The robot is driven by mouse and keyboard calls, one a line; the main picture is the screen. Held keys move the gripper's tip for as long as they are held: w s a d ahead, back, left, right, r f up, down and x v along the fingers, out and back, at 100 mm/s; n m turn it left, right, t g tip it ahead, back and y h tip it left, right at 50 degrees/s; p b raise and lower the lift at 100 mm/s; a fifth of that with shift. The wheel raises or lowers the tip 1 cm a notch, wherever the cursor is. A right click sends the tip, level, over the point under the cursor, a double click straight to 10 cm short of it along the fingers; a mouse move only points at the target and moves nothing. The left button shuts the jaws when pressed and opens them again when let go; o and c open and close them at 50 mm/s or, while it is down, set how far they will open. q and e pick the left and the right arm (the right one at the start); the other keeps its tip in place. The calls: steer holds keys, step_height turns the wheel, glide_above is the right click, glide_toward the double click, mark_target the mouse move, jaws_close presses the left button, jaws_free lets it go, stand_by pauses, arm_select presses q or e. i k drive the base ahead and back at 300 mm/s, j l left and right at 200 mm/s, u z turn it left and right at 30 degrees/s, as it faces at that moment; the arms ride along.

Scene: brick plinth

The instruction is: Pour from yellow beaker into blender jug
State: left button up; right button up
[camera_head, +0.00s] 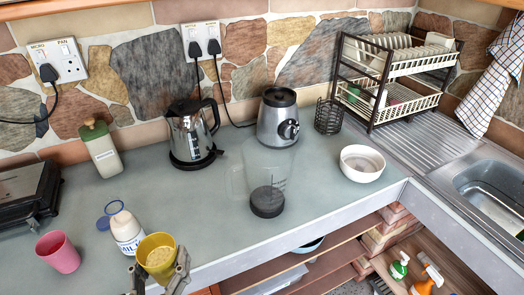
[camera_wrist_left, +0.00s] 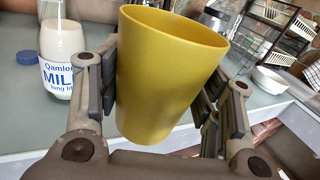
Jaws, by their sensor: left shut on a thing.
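The yellow beaker (camera_head: 157,254) is held in my left gripper (camera_head: 160,275) at the counter's front edge. Its open top shows pale contents in the head view. In the left wrist view, the yellow beaker (camera_wrist_left: 165,75) stands slightly tilted between the two fingers of my left gripper (camera_wrist_left: 158,95), shut on its sides. The clear blender jug (camera_head: 266,178) with a dark base stands on the counter to the right, apart from the beaker. Its handle is on the left side. My right gripper is in neither view.
A milk bottle (camera_head: 124,232) stands close behind the beaker, with a pink cup (camera_head: 58,252) to its left. Behind the jug are the blender base (camera_head: 278,118) and a kettle (camera_head: 192,133). A white bowl (camera_head: 362,164) stands to its right. The counter between beaker and jug is clear.

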mark_target(267, 159)
steer(key=l+u, duration=0.8)
steer(key=i+j, duration=0.05)
